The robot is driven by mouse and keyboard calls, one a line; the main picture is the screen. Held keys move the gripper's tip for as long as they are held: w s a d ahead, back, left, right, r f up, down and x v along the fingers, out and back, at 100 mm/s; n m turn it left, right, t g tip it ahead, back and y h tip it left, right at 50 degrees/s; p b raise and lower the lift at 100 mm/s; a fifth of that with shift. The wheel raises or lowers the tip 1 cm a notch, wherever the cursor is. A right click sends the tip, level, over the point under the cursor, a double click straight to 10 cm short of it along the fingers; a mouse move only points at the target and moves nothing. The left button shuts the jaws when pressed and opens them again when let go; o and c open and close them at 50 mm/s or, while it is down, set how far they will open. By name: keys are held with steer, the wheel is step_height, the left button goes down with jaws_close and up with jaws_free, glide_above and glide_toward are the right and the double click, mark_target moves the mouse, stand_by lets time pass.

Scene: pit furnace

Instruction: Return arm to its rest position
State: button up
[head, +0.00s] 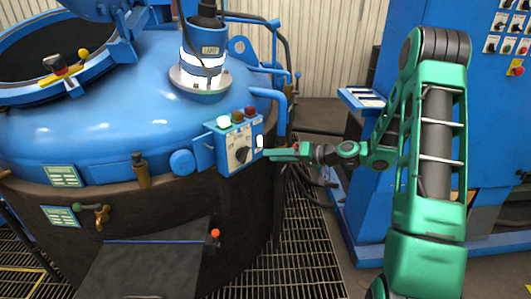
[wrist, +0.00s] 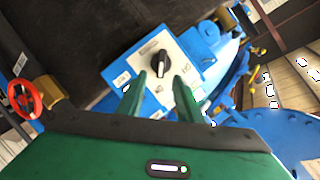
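My green arm (head: 430,160) reaches left from the right side of the head view. My gripper (head: 268,153) is at the right edge of a blue control box (head: 222,155) on the furnace. In the wrist view my gripper (wrist: 159,80) has its two green fingers apart with nothing between them. A black rotary knob (head: 242,155) is on the box's light panel. In the wrist view the knob (wrist: 160,64) appears just beyond the gap between the fingertips. I cannot tell whether the fingers touch the box.
The large blue furnace (head: 110,125) fills the left. A blue cabinet (head: 485,110) with a small shelf (head: 362,98) stands behind my arm at right. Grating floor (head: 305,235) lies between them. A red handwheel (wrist: 25,97) shows in the wrist view.

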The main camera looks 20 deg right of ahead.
steer(key=s+d+r+m+g+h, duration=0.2)
steer(key=s+d+g+h, duration=0.1)
steer(key=s, duration=1.1)
steer(key=s+d+r+m+g+h, duration=0.1)
steer(key=s+d+r+g+h, duration=0.1)
steer(key=s, duration=1.2)
steer(key=s+d+r+m+g+h, duration=0.2)
steer(key=s+d+g+h, duration=0.2)
steer(key=s, duration=1.1)
steer(key=shift+r+m+g+h, duration=0.3)
steer(key=shift+g+h, duration=0.3)
steer(key=shift+g, duration=0.1)
steer(key=shift+s, duration=0.15)
